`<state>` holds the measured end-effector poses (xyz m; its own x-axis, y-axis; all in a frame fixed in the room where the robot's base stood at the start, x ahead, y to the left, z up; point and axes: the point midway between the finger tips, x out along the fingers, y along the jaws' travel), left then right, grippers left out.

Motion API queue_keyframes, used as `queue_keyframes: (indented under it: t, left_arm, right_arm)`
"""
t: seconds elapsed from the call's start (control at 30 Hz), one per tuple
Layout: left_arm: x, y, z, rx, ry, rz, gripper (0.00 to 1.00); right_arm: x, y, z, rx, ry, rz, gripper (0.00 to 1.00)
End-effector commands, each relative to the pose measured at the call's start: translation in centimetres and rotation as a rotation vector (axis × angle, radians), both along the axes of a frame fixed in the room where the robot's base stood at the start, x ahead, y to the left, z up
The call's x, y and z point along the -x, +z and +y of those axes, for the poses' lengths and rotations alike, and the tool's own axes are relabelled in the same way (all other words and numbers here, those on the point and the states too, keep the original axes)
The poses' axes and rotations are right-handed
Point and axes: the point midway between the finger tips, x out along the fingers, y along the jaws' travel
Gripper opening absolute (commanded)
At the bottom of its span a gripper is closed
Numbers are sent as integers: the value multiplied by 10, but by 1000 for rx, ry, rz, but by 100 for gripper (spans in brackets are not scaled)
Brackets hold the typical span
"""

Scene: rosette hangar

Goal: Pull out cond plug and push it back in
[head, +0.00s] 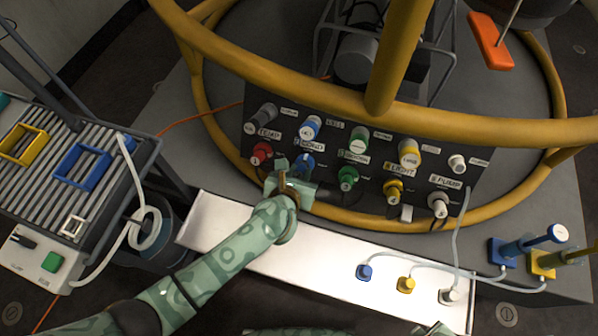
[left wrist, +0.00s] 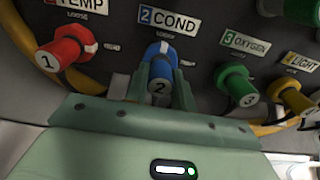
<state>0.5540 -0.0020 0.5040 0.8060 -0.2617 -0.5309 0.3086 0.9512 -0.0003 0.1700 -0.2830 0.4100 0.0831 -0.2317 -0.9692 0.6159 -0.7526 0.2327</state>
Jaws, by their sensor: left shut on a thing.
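The blue cond plug (left wrist: 160,87), marked 2, sits below the COND label (left wrist: 168,22) on the dark panel. It also shows in the head view (head: 306,160), partly behind my gripper. My left gripper (head: 293,172) is at the panel from the front, its fingers on both sides of the plug and shut on it; it shows in the left wrist view too (left wrist: 158,80). The plug's back end is at the panel; I cannot tell how deep it sits.
A red plug (left wrist: 68,55) is left of the cond plug; a green plug (left wrist: 238,86) and a yellow plug (left wrist: 291,98) are right. A yellow rail (head: 330,92) runs above the panel (head: 330,150). A white bench (head: 330,262) lies below, with a hose on its right.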

Motion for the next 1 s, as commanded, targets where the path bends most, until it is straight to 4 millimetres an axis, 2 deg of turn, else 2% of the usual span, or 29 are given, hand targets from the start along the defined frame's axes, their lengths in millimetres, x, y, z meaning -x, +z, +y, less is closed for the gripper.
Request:
queue_keyframes:
  t: [0.97, 1.0]
  left_arm:
    - [-7, -4, -2, 0, 0, 0, 0]
    - [-7, -4, -2, 0, 0, 0, 33]
  right_arm:
    - [2, -6, 0, 0, 0, 8, 36]
    - [2, -6, 0, 0, 0, 8, 36]
